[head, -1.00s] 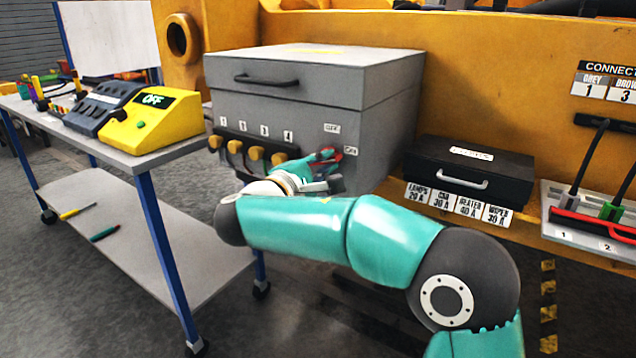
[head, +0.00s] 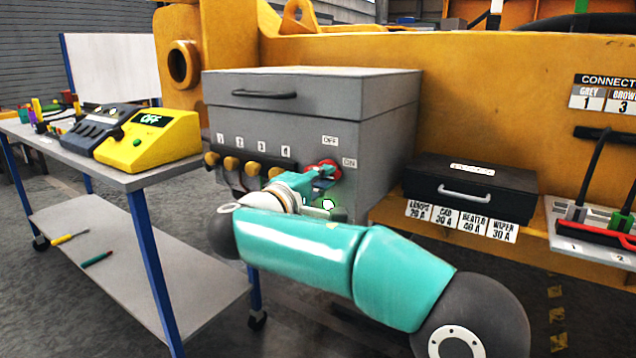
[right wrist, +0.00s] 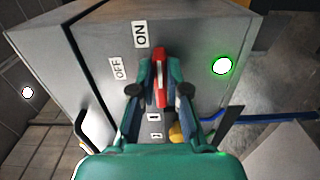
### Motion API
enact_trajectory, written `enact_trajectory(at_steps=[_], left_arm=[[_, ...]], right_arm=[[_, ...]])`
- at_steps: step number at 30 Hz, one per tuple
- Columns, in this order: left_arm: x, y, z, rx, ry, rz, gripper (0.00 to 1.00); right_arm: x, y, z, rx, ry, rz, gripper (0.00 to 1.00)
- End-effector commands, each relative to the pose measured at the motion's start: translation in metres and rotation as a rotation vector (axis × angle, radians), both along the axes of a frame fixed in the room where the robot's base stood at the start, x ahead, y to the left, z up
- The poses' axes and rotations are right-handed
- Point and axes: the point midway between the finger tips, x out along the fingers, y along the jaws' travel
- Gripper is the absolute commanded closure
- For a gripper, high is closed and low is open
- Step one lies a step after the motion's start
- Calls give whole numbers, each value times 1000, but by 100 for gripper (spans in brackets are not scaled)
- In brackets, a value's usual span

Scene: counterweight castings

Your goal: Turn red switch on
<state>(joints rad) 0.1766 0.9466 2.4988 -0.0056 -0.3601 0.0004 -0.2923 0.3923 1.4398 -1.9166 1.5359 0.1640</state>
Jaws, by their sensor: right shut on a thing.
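The red switch (head: 325,168) is on the front of the grey box (head: 340,110), beside its OFF and ON labels. In the right wrist view the red handle (right wrist: 161,78) lies between the two fingers of my right gripper (right wrist: 161,88), which is shut on it. The handle runs up the picture, with its top end beside the ON label (right wrist: 140,33) and the OFF label (right wrist: 118,68) to its left. A round lamp (right wrist: 222,66) on the box glows green. In the head view my right gripper (head: 318,178) partly covers the switch. My left gripper is not in view.
Several yellow knobs (head: 231,166) line the box front left of the switch. A black case (head: 470,182) stands to the right on the yellow frame. A trolley (head: 150,180) on the left bears a yellow device (head: 150,142) reading OFF.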

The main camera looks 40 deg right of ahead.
Motion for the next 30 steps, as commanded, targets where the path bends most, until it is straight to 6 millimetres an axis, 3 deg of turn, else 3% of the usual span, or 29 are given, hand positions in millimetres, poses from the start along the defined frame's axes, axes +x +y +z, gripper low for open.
enact_trajectory(at_steps=[4, 5, 9, 22, 30], left_arm=[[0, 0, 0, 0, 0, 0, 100], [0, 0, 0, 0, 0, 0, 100], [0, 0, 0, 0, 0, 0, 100], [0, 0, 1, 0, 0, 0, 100], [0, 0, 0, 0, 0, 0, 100]], right_arm=[[-3, -5, -2, 7, 1, -18, 100], [-3, -5, -2, 7, 1, -18, 80], [-2, -4, -2, 6, 1, -14, 60], [-4, 7, -1, 2, 2, -5, 60], [-22, 50, -2, 2, 2, -2, 60]])
